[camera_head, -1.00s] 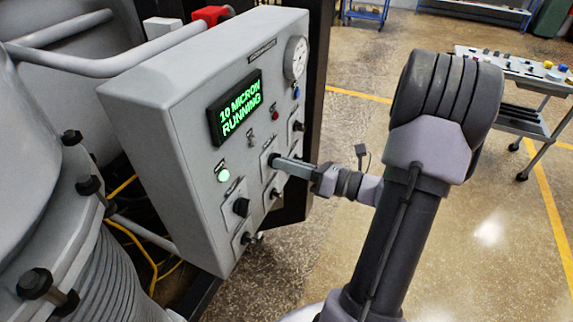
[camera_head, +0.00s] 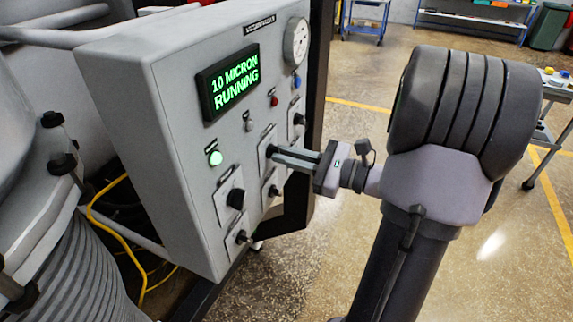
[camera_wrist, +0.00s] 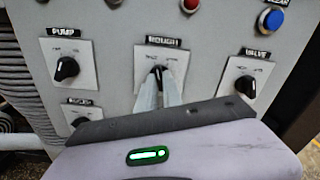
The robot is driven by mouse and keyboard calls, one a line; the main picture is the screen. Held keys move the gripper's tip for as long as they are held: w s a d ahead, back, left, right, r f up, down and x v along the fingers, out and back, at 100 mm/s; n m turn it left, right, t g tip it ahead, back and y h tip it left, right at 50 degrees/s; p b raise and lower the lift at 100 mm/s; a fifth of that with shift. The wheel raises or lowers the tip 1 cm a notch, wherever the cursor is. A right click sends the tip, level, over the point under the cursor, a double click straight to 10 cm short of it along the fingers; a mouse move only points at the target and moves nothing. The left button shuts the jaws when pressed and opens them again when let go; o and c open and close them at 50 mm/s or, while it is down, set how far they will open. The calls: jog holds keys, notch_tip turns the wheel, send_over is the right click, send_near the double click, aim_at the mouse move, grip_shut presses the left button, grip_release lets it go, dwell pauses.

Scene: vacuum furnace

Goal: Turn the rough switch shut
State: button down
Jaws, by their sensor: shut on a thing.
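The rough switch (camera_wrist: 158,71) is a black knob on a pale square plate, under a ROUGH label in the wrist view. It also shows on the panel in the head view (camera_head: 271,151), partly hidden by the fingers. My gripper (camera_wrist: 160,88) has its two fingers at the knob, shut on it from the front. In the head view my gripper (camera_head: 279,153) reaches the panel from the right. The knob's exact angle is hard to tell behind the fingers.
The pump switch (camera_wrist: 67,68) sits left and the valve switch (camera_wrist: 246,85) right of the rough switch. Another knob (camera_wrist: 80,121) is lower left. The display (camera_head: 232,84) reads "10 MICRON RUNNING". A gauge (camera_head: 296,42) is at top right.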

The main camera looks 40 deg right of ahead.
jog(key=shift+f+n+b, duration=0.1)
jog(key=shift+n+b, duration=0.85)
jog(key=shift+n, duration=0.05)
jog(key=c, duration=1.5)
grip_release()
jog(key=p+v, duration=0.3)
jog(key=v, duration=1.4)
jog(key=shift+s+p, duration=0.25)
jog(key=shift+p, duration=0.1)
jog(key=shift+d, duration=0.15)
